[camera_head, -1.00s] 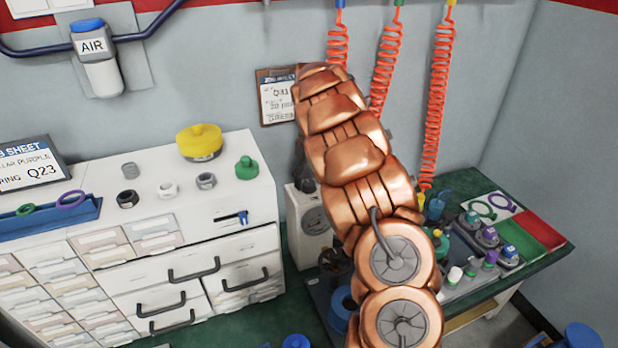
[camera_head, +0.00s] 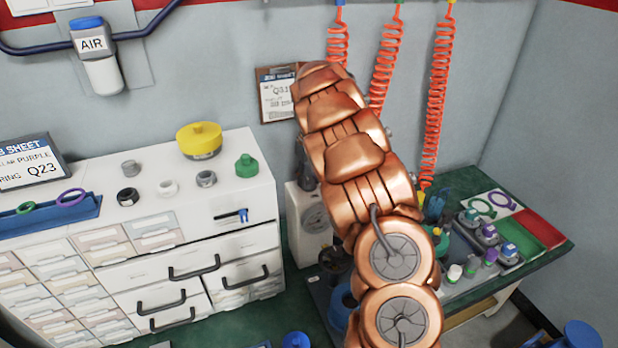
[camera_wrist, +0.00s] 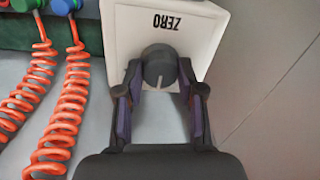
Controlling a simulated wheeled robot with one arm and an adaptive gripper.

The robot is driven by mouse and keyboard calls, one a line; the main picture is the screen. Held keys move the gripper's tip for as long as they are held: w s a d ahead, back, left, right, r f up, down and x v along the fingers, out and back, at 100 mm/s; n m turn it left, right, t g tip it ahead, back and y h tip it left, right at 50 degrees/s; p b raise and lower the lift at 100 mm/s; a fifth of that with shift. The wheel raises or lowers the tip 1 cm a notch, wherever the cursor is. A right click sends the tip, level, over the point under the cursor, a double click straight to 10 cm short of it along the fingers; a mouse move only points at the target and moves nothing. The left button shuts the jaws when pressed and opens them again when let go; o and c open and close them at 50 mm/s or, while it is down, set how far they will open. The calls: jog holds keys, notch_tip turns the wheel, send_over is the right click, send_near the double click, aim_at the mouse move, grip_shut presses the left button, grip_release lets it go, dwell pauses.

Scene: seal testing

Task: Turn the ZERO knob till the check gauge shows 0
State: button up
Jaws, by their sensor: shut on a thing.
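The ZERO knob (camera_wrist: 160,67) is a dark round knob with a pale pointer line, on a white box (camera_wrist: 205,25) marked ZERO that appears upside down in the wrist view. My gripper (camera_wrist: 160,80) has its two fingers on either side of the knob, shut on it. The pointer line faces down toward my palm, tilted slightly left. The gauge reading is too small to tell. My gripper is hidden behind my copper arm there.
Orange coiled hoses (camera_head: 437,95) hang on the right and also show at the left of the wrist view (camera_wrist: 65,115). A white drawer cabinet (camera_head: 240,215) stands at the left. The green bench (camera_head: 545,262) holds several small fittings right of my arm.

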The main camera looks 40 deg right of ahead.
aim_at(311, 179)
jog(key=shift+f+m+b, duration=0.15)
jog(key=shift+m+b, duration=0.4)
jog(key=shift+m, duration=0.25)
jog(key=shift+m+b, duration=0.4)
jog(key=shift+m, duration=0.8)
jog(key=o, duration=1.1)
jog(key=shift+o, duration=0.2)
jog(key=shift+r, duration=0.2)
notch_tip(311, 179, up, 12)
jog(key=shift+d, duration=0.25)
jog(key=shift+s+f, duration=0.1)
